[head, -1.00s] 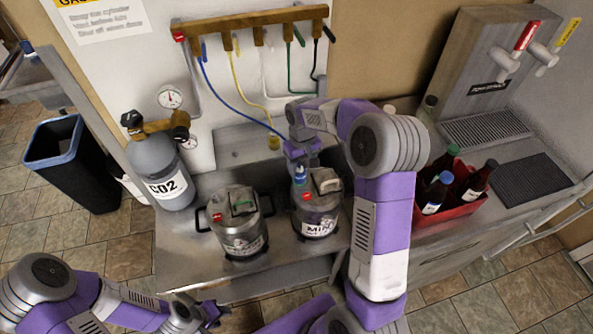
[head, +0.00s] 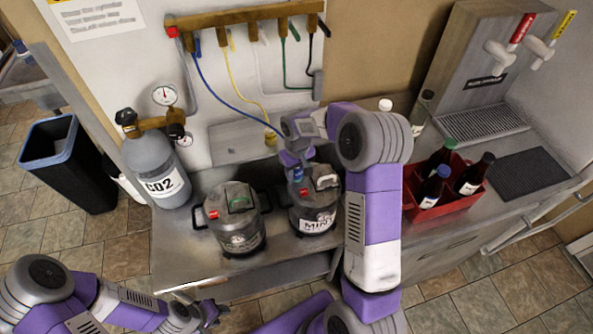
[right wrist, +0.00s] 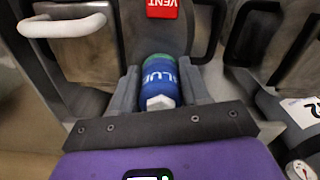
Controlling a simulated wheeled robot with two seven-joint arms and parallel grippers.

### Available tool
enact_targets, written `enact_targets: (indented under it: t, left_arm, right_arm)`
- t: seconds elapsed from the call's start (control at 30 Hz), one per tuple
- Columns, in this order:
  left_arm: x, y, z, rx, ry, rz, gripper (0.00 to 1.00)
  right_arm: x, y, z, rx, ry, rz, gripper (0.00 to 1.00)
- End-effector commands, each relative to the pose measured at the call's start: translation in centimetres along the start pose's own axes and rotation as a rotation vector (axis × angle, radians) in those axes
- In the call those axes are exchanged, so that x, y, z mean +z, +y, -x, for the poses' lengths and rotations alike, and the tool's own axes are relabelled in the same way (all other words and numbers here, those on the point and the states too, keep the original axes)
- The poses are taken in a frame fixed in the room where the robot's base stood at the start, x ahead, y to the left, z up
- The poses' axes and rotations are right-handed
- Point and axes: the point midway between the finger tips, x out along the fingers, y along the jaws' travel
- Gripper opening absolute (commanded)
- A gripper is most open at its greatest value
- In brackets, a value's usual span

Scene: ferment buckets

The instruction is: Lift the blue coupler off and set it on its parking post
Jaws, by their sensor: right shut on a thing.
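The blue coupler (right wrist: 160,85), lettered BLUE, stands between the fingers of my right gripper (right wrist: 158,92), which is shut on it. A green ring shows at its far end in the right wrist view. In the head view my right gripper (head: 295,168) is above the lid of the right-hand bucket (head: 315,213), and the coupler is mostly hidden there. Whether it is seated on the lid or just clear of it I cannot tell. A blue hose (head: 219,98) runs from the wall rail to my right gripper. My left gripper (head: 213,313) is empty and looks open, low in front of the counter.
A wooden rail (head: 245,17) on the wall carries several coloured hoses. Another bucket (head: 235,220) stands left of the held one, with a CO2 cylinder (head: 155,165) further left. A red crate of bottles (head: 432,211) is right of my right arm.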

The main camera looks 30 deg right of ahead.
Motion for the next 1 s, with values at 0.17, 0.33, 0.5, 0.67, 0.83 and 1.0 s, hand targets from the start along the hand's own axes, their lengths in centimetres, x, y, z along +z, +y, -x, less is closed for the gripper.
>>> enact_targets:
  t: [0.17,0.33,0.5,0.67,0.83,1.0]
  left_arm:
    - [0.0,0.0,0.0,0.000,0.000,0.000,0.38]
    - [0.0,0.1,0.2,0.000,0.000,0.000,0.38]
    - [0.0,0.3,0.7,0.000,0.000,0.000,0.38]
    - [0.1,0.4,1.1,0.000,0.000,0.000,0.38]
    - [0.1,0.5,1.4,0.000,0.000,0.000,0.38]
    - [0.1,0.5,1.4,0.000,0.000,0.000,0.38]
  right_arm:
    - [0.0,0.0,0.1,0.000,0.001,0.000,0.09]
    - [-0.1,0.0,1.4,0.000,0.004,0.000,0.09]
    - [-0.1,0.0,4.8,0.000,0.007,-0.001,0.09]
    - [-0.1,0.0,7.9,0.000,0.005,0.000,0.09]
    - [0.0,0.0,9.7,-0.001,0.002,0.000,0.09]
    - [0.0,0.0,10.1,-0.001,0.001,0.000,0.09]
